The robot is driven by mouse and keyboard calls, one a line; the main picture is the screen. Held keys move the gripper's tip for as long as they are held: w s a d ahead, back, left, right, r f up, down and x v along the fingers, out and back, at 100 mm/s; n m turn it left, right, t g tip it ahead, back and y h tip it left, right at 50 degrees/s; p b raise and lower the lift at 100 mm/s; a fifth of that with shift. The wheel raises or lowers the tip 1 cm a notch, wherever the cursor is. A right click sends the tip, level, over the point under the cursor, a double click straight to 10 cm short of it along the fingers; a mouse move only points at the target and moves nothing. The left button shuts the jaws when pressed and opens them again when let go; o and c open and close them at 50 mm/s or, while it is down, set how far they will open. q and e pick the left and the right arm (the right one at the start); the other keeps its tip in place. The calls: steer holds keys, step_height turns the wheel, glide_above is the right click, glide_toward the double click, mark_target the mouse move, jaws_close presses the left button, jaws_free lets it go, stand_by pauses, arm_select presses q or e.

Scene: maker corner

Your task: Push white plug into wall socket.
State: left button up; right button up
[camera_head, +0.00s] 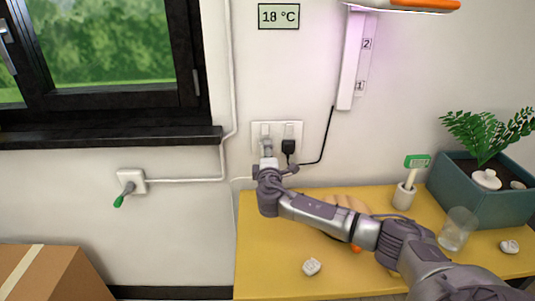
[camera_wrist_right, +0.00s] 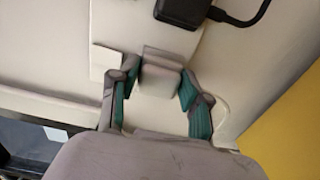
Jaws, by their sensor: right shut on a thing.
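The wall socket (camera_head: 298,129) is a white double plate on the wall, above the back edge of the yellow table. A black plug (camera_head: 289,146) sits in its right half; it also shows in the wrist view (camera_wrist_right: 183,11). My right gripper (camera_head: 268,161) is in front of the left half. In the wrist view its green-padded fingers (camera_wrist_right: 156,85) are shut on the white plug (camera_wrist_right: 161,76). The plug's far end is at the plate (camera_wrist_right: 121,24); I cannot tell how deep it sits. My left gripper is not in view.
The yellow table (camera_head: 262,248) is below, with a small white object (camera_head: 312,267), a glass (camera_head: 457,229) and a planter (camera_head: 485,203). A black cord (camera_head: 327,143) runs right from the black plug. A green-levered wall switch (camera_head: 131,180) is left.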

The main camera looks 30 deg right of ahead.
stand_by(0.4)
steer(key=shift+w+d+b, duration=0.25)
steer(key=shift+w+b, duration=0.2)
stand_by(0.4)
steer(key=o, duration=1.2)
steer(key=shift+c, duration=0.2)
steer(key=v, duration=1.2)
steer(key=shift+s, duration=0.1)
